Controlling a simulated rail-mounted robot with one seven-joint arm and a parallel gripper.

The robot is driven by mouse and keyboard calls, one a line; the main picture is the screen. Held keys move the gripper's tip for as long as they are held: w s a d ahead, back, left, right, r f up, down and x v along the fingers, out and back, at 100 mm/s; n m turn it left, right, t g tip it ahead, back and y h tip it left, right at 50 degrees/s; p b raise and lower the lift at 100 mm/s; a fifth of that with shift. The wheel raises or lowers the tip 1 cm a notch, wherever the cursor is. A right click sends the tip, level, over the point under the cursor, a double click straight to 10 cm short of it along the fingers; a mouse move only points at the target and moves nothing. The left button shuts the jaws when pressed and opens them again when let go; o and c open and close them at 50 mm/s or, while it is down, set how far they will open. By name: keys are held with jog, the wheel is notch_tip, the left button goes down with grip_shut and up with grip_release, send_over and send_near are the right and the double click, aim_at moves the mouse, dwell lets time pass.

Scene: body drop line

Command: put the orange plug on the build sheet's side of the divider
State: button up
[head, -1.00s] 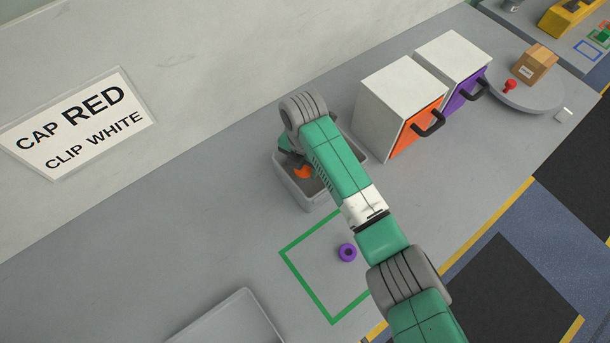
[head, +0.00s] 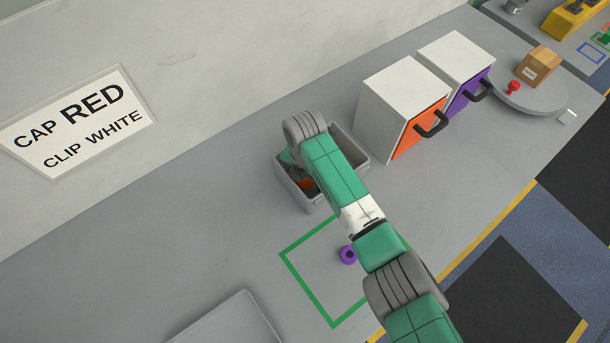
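A small part of an orange thing (head: 307,184), likely the plug, shows inside the grey bin (head: 318,206), beside my arm. Most of it is hidden. My arm reaches over the bin, and its wrist end dips inside. My gripper (head: 296,168) is mostly hidden behind the arm and in the bin's shadow; its fingers cannot be made out, nor whether they touch the orange thing. A sign reading "CAP RED CLIP WHITE" (head: 78,122), perhaps the build sheet, is on the wall at left. I cannot make out a divider in the bin.
A purple ring (head: 348,255) lies inside a green outlined square (head: 306,287) on the bench. Two white cabinets with orange (head: 418,128) and purple (head: 468,92) fronts stand right of the bin. A grey tray (head: 232,322) is at the bottom. The bench at left is clear.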

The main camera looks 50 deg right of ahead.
jog(key=shift+r, duration=0.1)
notch_tip(320, 180, up, 12)
jog(key=p, duration=0.2)
jog(key=shift+w+r, duration=0.1)
dwell(0.4)
